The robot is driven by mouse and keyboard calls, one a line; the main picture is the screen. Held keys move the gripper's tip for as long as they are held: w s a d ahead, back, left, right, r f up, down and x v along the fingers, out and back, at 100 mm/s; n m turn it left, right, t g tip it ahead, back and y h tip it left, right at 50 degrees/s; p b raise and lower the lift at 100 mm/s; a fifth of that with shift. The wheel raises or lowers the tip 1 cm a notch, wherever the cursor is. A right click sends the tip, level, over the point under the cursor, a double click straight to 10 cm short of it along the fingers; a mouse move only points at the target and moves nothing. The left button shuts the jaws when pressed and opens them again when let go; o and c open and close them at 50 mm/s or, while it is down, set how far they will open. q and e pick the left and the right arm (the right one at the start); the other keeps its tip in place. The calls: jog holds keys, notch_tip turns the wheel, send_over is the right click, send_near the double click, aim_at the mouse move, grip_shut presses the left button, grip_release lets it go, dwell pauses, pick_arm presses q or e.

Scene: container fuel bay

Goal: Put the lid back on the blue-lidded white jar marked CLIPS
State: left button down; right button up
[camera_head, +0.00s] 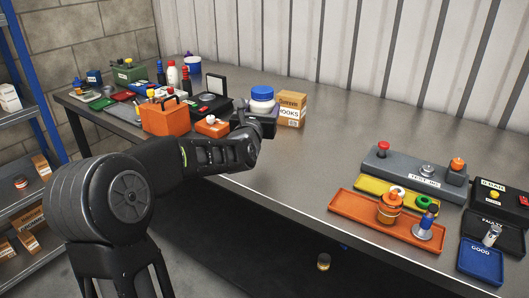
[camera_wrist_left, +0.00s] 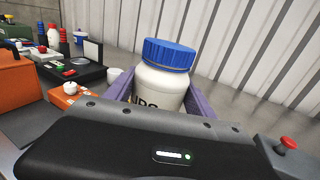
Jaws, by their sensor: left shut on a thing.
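The white jar (camera_wrist_left: 161,88) stands on the bench between the fingers of my left gripper (camera_wrist_left: 164,96). My left gripper is shut on the jar. My right gripper is not in view.
A cardboard HOOKS box (camera_head: 291,109) stands close to the jar's right. An orange box (camera_head: 212,126) and a black case (camera_head: 209,105) are to its left. Another blue-and-white container (camera_head: 192,65) stands at the back. Trays (camera_head: 375,222) lie at the right; the bench middle is clear.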

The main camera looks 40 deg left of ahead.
pick_arm(q)
jog(key=shift+s+r, duration=0.1)
jog(key=shift+r, duration=0.05)
jog(key=shift+f, duration=3.2)
notch_tip(320, 180, down, 3)
jog(key=shift+f+p, duration=0.2)
jog(key=shift+p, duration=0.1)
jog(key=shift+f, duration=0.2)
